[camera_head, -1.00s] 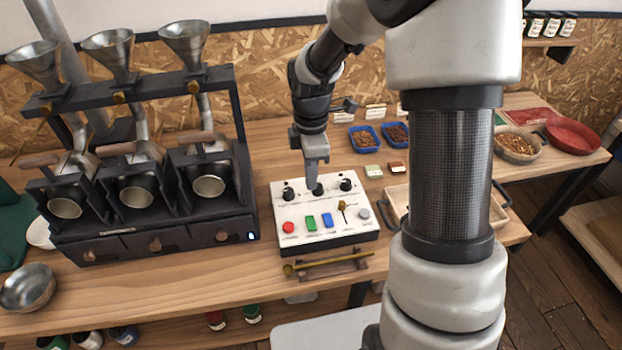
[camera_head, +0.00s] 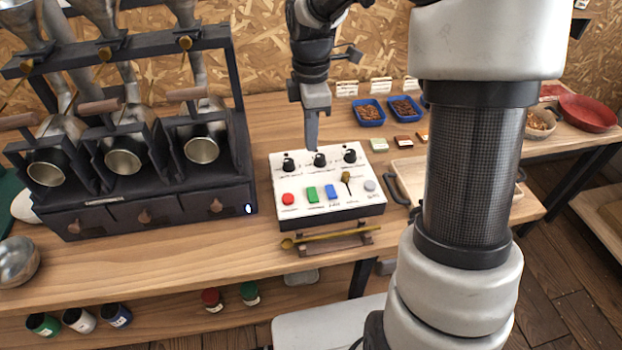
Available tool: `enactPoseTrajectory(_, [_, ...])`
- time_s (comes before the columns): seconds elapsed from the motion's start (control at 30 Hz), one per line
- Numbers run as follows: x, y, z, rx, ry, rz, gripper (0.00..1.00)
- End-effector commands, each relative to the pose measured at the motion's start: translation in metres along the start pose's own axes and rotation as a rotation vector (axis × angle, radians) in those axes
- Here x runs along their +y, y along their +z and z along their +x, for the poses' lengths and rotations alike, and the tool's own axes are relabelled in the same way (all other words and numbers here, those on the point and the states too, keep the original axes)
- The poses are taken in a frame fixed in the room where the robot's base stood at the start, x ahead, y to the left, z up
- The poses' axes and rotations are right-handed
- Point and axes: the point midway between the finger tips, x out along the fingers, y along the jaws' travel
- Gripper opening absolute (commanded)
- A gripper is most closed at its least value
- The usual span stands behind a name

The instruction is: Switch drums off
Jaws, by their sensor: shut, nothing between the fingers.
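The white control box (camera_head: 263,195) stands on the wooden table. It has a row of three black knobs (camera_head: 320,159), a red button (camera_head: 288,199), a green switch (camera_head: 312,194), a blue switch (camera_head: 332,192), a brass-tipped lever (camera_head: 346,182) and a grey button (camera_head: 369,185). My gripper (camera_head: 312,145) is shut and empty, pointing down at the back edge of the box near the middle knob. I cannot tell whether it touches the box. The three-drum roaster (camera_head: 150,212) stands left of the box, with a small lit light (camera_head: 248,209) at its front right. The labels are too small to read.
A brass scoop (camera_head: 325,237) lies on a small rest in front of the box. Blue trays of beans (camera_head: 368,112) stand behind it to the right. A wooden tray (camera_head: 408,172) lies right of the box, partly behind my arm. A metal bowl (camera_head: 16,262) sits at the far left.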

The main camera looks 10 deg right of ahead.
Motion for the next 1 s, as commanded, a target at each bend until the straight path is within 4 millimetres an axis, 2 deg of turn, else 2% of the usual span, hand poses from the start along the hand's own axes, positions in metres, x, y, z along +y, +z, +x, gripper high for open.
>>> enactPoseTrajectory(0.17, [0.0,0.0,0.013,0.0,-0.002,-0.001,0.0])
enactPoseTrajectory(0.7, [-0.001,0.0,0.119,0.0,-0.004,-0.001,0.0])
enactPoseTrajectory(0.83, [-0.001,0.0,0.133,0.0,-0.002,0.0,0.0])
enactPoseTrajectory(1.0, [0.0,0.0,0.14,0.0,-0.001,0.0,0.0])
